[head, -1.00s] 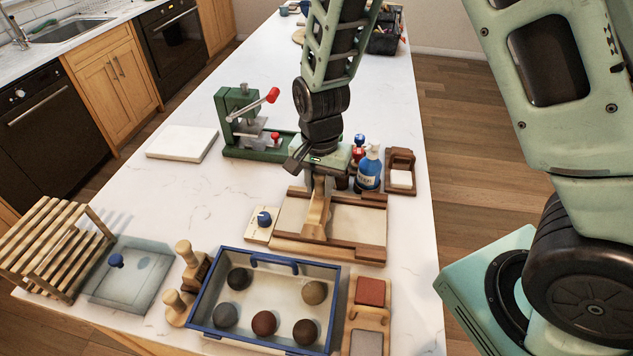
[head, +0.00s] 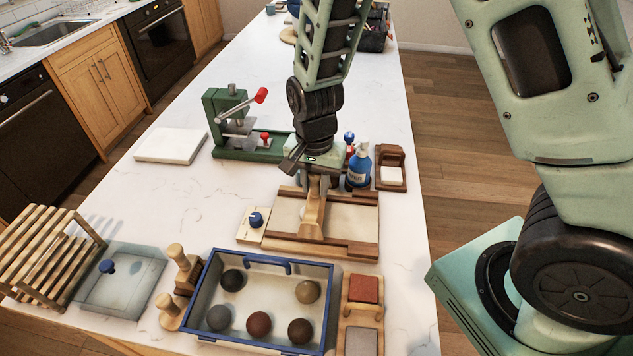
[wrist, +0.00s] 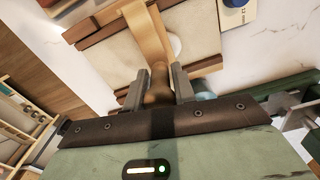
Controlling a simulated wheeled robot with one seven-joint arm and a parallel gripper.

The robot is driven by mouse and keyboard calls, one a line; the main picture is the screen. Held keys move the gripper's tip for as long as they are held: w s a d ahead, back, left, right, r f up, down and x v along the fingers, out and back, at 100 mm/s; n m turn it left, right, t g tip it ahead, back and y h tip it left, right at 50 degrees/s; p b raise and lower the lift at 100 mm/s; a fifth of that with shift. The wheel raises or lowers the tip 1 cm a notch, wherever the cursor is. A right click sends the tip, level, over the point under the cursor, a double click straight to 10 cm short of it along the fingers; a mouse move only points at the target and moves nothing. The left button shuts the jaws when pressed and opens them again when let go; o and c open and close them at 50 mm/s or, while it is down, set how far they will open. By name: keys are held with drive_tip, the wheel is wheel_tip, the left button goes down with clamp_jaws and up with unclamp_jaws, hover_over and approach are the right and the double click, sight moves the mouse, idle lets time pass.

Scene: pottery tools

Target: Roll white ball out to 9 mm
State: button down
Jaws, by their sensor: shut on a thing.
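My gripper (wrist: 158,88) is shut on the rounded handle of a wooden tool (wrist: 147,35). In the head view this tool (head: 313,210) stands over a cream rolling board (head: 352,222) with brown wooden rails. A white rounded shape, likely the white ball (wrist: 175,46), shows beside the tool on the board in the wrist view. It is partly hidden by the tool, and I cannot tell whether they touch. A small cream block with a blue knob (head: 256,219) sits at the board's left side.
A blue-rimmed tray (head: 207,268) with several coloured balls stands in front. A green press (head: 240,147), a white slab (head: 171,146), a blue bottle (head: 358,168) and a wooden holder (head: 391,178) stand behind. A slatted rack (head: 45,258) is at left.

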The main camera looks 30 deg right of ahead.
drive_tip(key=shift+w+a+f, duration=0.2)
drive_tip(key=shift+w+a, duration=0.1)
drive_tip(key=shift+a, duration=0.1)
drive_tip(key=shift+w+a+f, duration=0.1)
drive_tip(key=shift+w+a, duration=0.25)
drive_tip(key=shift+a, duration=0.25)
drive_tip(key=shift+s+d, duration=0.1)
drive_tip(key=shift+d, duration=0.05)
drive_tip(key=shift+s+d, duration=0.35)
drive_tip(key=shift+d, duration=0.1)
